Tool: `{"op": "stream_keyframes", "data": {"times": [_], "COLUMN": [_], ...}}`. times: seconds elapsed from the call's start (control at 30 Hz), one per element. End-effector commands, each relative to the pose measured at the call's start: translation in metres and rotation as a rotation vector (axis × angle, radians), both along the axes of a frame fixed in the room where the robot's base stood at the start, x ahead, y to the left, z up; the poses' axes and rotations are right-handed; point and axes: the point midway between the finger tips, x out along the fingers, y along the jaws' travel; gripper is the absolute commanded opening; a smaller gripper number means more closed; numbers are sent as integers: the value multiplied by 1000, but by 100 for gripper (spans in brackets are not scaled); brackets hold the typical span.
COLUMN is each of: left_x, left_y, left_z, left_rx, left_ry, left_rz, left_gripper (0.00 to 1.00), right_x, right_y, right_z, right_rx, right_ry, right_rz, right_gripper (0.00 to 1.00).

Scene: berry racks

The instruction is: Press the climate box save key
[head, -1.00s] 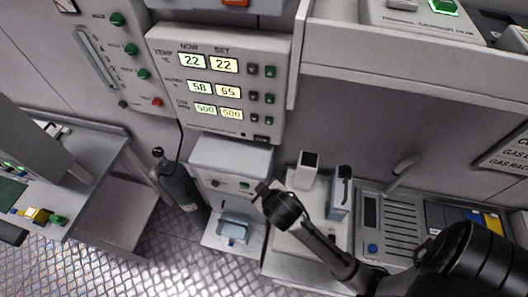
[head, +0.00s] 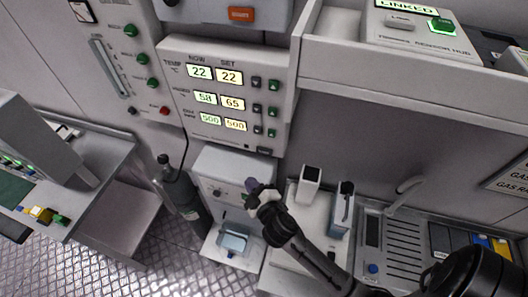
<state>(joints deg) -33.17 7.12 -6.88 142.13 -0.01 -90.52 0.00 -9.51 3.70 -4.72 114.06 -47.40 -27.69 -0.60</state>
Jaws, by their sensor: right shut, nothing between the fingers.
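The climate box (head: 227,92) is a pale panel on the back wall. Its lit displays read 22, 58 and 500 under NOW and 22, 65 and 500 under SET. Small dark and green keys line its right side. A small dark key (head: 264,151) sits at its bottom right corner; its label is too small to read, so I cannot tell for sure that it is the save key. My right gripper (head: 254,187) is shut and empty, below that key in the picture and apart from it. My left gripper is not in view.
A pale dispenser-like unit (head: 222,166) stands below the climate box, with a dark bottle (head: 178,188) to its left. A shelf (head: 400,68) juts out at the right, carrying a sensor hub (head: 418,34). A white open holder (head: 308,186) stands right of my gripper.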

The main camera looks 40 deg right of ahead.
Motion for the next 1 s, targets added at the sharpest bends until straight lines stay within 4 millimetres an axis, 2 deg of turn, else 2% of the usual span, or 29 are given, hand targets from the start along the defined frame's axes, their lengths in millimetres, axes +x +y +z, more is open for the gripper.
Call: {"op": "stream_keyframes", "data": {"times": [0.37,0.8,1.0], "left_x": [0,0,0], "left_y": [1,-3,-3], "left_z": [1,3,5], "left_rx": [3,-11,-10], "left_ry": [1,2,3], "left_rz": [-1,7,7], "left_gripper": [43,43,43], "right_x": [4,29,38], "right_y": [-7,-53,-68], "right_z": [0,0,0], "right_rx": [-1,-1,0], "right_ry": [1,1,1], "right_rz": [-1,-1,-2], "right_gripper": [0,0,0]}}
